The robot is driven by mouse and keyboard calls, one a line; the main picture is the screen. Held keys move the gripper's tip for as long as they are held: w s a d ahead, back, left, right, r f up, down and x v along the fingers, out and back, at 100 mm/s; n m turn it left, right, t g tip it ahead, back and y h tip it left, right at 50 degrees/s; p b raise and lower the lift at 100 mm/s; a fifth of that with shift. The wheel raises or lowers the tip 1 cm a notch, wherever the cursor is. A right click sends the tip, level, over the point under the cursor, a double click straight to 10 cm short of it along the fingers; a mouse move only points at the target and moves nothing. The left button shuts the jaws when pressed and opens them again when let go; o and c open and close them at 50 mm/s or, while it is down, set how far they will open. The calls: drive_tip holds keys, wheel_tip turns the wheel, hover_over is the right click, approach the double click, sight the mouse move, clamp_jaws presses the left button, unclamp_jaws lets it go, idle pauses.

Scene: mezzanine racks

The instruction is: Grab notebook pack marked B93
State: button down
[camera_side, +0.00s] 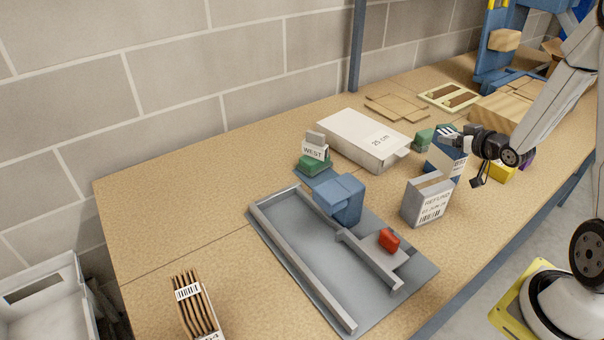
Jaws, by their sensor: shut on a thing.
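My gripper (449,135) is at the right of the bench, shut on a dark blue pack (443,160) with a white barcode label on its side. The pack stands upright, partly hidden behind a grey box. Its marking is too small to read, so I cannot tell whether it says B93. I cannot tell whether the pack touches the bench.
A grey box marked REFUND (425,203) stands just in front of the pack. A long white carton (362,138) lies to the left. A grey tray fixture (300,250) with a blue block (340,199) and red piece (389,240) is nearer.

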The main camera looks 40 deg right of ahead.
drive_tip(key=shift+r, duration=0.1)
drive_tip(key=shift+r, duration=4.95)
